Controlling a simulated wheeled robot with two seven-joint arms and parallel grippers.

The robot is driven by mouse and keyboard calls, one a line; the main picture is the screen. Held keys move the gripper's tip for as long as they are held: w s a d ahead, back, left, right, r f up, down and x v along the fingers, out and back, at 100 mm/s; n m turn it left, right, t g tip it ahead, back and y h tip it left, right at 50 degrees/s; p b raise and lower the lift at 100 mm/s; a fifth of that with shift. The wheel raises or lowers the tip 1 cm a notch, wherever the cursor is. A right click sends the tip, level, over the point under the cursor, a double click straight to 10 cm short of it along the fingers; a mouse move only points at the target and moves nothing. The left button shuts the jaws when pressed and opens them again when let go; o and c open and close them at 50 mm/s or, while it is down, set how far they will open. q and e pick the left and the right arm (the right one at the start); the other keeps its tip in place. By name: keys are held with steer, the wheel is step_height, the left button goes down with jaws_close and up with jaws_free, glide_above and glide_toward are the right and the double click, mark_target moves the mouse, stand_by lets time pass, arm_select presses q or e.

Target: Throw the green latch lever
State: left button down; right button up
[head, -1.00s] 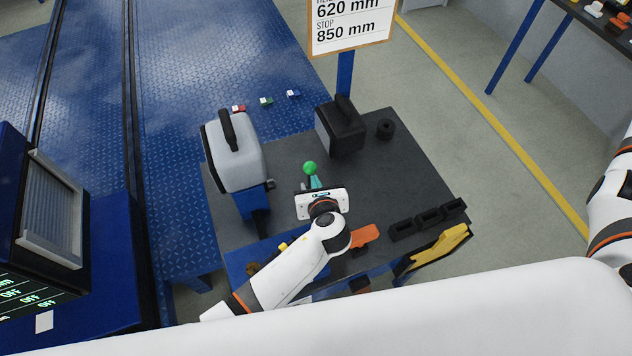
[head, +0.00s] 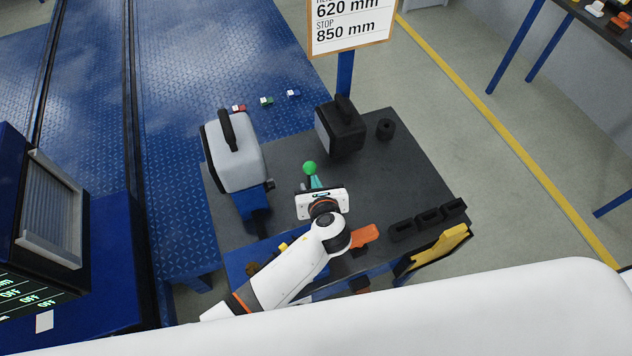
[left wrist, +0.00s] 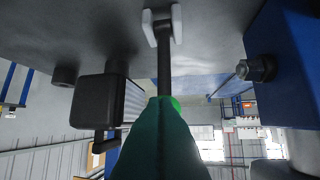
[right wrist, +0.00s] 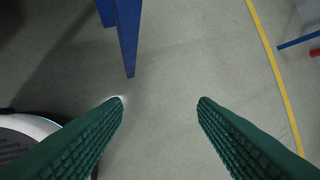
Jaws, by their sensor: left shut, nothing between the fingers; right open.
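The green latch lever shows in the head view as a round green knob (head: 309,168) above the dark table top. In the left wrist view its dark shaft (left wrist: 164,70) runs from a pale fork bracket (left wrist: 162,22) down to a bright green edge of the knob (left wrist: 175,102), mostly hidden behind my fingers. My left gripper (head: 315,182) is shut and empty, its green fingertips (left wrist: 165,100) right at the knob; I cannot tell whether they touch it. My right gripper (right wrist: 161,100) is open and empty above the bare floor, away from the lever.
A grey case (head: 235,155) with a black handle stands left of the lever on a blue mount. A black box (head: 342,128) and a small black cylinder (head: 385,129) stand behind it. Black bins (head: 428,217) and an orange item (head: 364,236) lie nearer the front right.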

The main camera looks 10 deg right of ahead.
arm_select(q)
steer(key=shift+w+a+r+p, duration=0.1)
steer(key=shift+w+r+p, duration=0.2)
steer(key=shift+p, duration=0.35)
steer(key=shift+f, duration=0.15)
arm_select(e)
steer(key=s+a+f+n+g+y, duration=0.1)
steer(key=s+a+n, duration=0.1)
steer(key=s+a, duration=0.4)
steer(key=s+a+f+n+g+y, duration=0.1)
steer(key=s+a, duration=0.6)
steer(key=a, duration=1)
steer(key=shift+s+a+f+n+g+y, duration=0.3)
steer(key=shift+f+n+y, duration=0.1)
steer(key=shift+f+y, duration=0.3)
arm_select(q)
steer(key=shift+s, duration=0.1)
steer(key=v, duration=1.2)
arm_select(e)
steer(key=shift+f, duration=0.3)
